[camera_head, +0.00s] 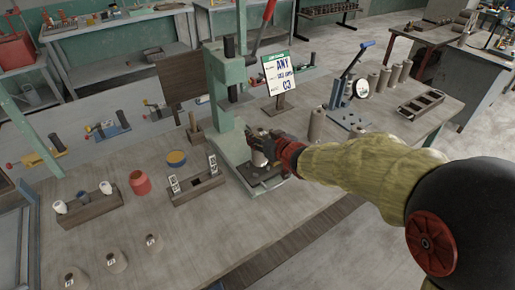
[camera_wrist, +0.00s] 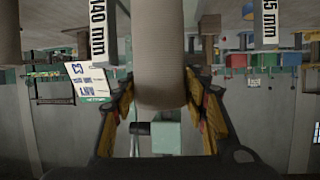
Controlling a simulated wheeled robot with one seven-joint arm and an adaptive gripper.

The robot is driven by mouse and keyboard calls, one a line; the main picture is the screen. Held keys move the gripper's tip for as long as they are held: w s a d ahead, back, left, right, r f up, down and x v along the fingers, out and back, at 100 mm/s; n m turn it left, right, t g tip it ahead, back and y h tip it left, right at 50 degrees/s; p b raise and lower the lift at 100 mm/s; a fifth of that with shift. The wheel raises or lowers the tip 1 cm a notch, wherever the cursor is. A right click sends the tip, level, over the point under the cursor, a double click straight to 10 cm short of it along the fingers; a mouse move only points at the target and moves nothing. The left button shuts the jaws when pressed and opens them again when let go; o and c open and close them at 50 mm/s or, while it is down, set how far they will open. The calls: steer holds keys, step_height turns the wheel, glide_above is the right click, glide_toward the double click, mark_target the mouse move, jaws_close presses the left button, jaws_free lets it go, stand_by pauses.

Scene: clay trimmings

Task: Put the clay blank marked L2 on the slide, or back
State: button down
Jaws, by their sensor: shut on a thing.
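My gripper (camera_head: 263,148) is at the green press (camera_head: 232,115), low over its base. In the wrist view my gripper (camera_wrist: 160,98) is shut on a grey-brown ribbed clay blank (camera_wrist: 161,55), held between both fingers. In the head view a pale part of the blank (camera_head: 259,158) shows below the fingers, just above or on the dark slide plate (camera_head: 268,178); I cannot tell if it touches. No L2 mark is readable on it. Small marked cone-shaped pieces (camera_head: 116,261) stand at the table's front left.
A clay cylinder (camera_head: 317,124) and a blue-handled lever tool (camera_head: 349,100) stand right. The front middle is clear.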

steer(key=shift+w+a+f+b, duration=0.15)
steer(key=shift+a+f+b, duration=0.2)
steer(key=shift+w+a+f+b, duration=0.1)
steer(key=shift+f+b, duration=0.55)
steer(key=shift+f, duration=0.95)
steer(key=c, duration=1)
jaws_free()
steer(key=shift+f, duration=0.15)
